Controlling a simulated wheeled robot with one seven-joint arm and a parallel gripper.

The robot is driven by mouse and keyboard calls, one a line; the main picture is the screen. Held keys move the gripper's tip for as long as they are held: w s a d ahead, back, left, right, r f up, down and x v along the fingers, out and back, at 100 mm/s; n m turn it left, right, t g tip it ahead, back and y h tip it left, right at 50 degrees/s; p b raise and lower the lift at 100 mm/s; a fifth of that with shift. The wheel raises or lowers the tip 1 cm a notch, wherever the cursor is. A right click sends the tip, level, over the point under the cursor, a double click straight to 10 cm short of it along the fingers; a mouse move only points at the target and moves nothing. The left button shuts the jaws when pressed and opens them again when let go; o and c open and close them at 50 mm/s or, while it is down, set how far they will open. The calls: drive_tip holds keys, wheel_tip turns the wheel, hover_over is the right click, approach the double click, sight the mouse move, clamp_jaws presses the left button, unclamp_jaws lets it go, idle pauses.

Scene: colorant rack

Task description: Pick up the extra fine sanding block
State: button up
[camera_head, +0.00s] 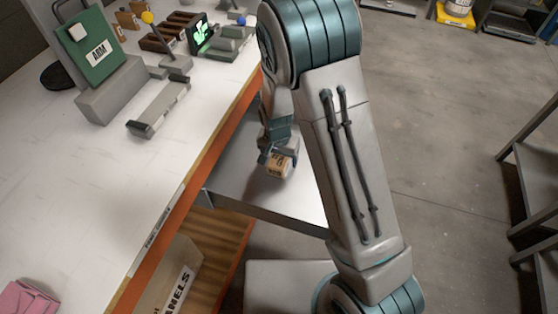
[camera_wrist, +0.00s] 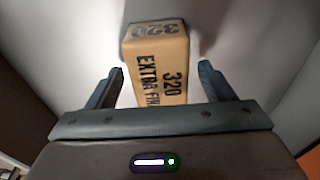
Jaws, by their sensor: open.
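The extra fine sanding block (camera_wrist: 158,62) is a tan box with black "320" and "EXTRA FIN" lettering, lying on a pale grey surface in the wrist view. My gripper (camera_wrist: 162,78) is open, with one finger on each side of the block and visible gaps between. The block's near end is hidden by the gripper body. In the head view the block (camera_head: 277,165) shows below my gripper (camera_head: 279,155), over a grey metal shelf (camera_head: 238,192) beside the workbench.
A white workbench (camera_head: 100,180) with an orange edge lies left of the shelf. It carries a green "ARM" panel (camera_head: 88,48), a grey fixture (camera_head: 160,108) and a pink cloth-like item (camera_head: 28,298). A box marked "PANELS" (camera_head: 170,280) sits below the bench.

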drive_tip(key=shift+f, duration=0.2)
idle(0.3)
drive_tip(key=c, duration=1)
drive_tip(key=shift+c, duration=0.2)
drive_tip(key=shift+r, duration=0.1)
drive_tip(key=shift+r, duration=0.45)
drive_tip(key=r, duration=0.4)
drive_tip(key=shift+d, duration=0.4)
drive_tip(key=d+r, duration=0.6)
drive_tip(key=d, duration=0.5)
drive_tip(key=shift+s+r, duration=0.2)
